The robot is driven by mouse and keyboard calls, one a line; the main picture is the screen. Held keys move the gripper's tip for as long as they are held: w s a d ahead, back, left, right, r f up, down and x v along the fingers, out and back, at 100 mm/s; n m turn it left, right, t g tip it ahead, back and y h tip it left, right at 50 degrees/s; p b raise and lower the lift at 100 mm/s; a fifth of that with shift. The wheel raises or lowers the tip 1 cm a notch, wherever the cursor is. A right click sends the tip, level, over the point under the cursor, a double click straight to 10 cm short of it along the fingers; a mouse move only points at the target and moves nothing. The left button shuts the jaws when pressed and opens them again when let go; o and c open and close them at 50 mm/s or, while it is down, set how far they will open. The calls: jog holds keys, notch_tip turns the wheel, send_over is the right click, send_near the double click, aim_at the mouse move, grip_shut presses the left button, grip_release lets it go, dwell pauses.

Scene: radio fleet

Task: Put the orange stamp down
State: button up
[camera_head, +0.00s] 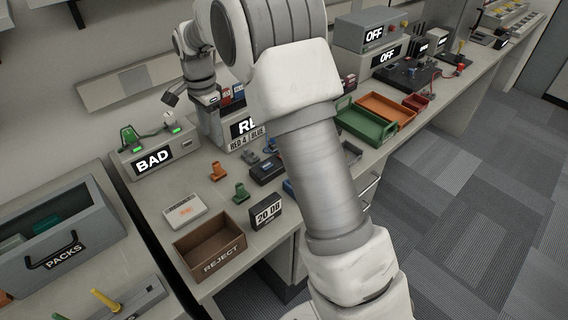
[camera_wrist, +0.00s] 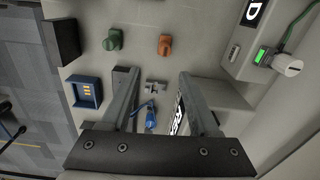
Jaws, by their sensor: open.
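The orange stamp (camera_head: 217,171) stands on the bench in front of the BAD box, with a green stamp (camera_head: 241,193) nearer the front edge. In the wrist view the orange stamp (camera_wrist: 165,44) is beyond the fingertips, to the right of the green stamp (camera_wrist: 113,40). My gripper (camera_wrist: 158,78) is open, its two fingers well apart, and nothing is held between them. Below the gap lie a small grey piece (camera_wrist: 155,87) and a blue object (camera_wrist: 151,112) on the bench.
The BAD box (camera_head: 152,157) stands at the back left. A brown REJECT tray (camera_head: 213,243), a pale flat device (camera_head: 184,212) and a 20 DB block (camera_head: 266,211) are at the front. A blue-rimmed box (camera_wrist: 85,93) is left of the fingers.

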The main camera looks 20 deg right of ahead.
jog(key=s+d+r+n+t, duration=0.1)
jog(key=s+d+r+n, duration=0.2)
jog(key=s+r, duration=0.4)
jog(key=s+d+r+n+t, duration=0.2)
jog(key=s+d+r+n, duration=0.15)
jog(key=s+r, duration=0.25)
jog(key=s+d+n+t, duration=0.1)
jog(key=s+d+n, duration=0.1)
jog(key=s, duration=0.7)
jog(key=s+d+n+t, duration=0.1)
jog(key=s+n, duration=0.3)
jog(key=s, duration=0.6)
jog(key=shift+d, duration=0.75)
jog(key=shift+s, duration=0.1)
notch_tip(320, 180, up, 6)
jog(key=p, duration=0.5)
jog(key=shift+f+p, duration=0.1)
jog(key=shift+p, duration=0.25)
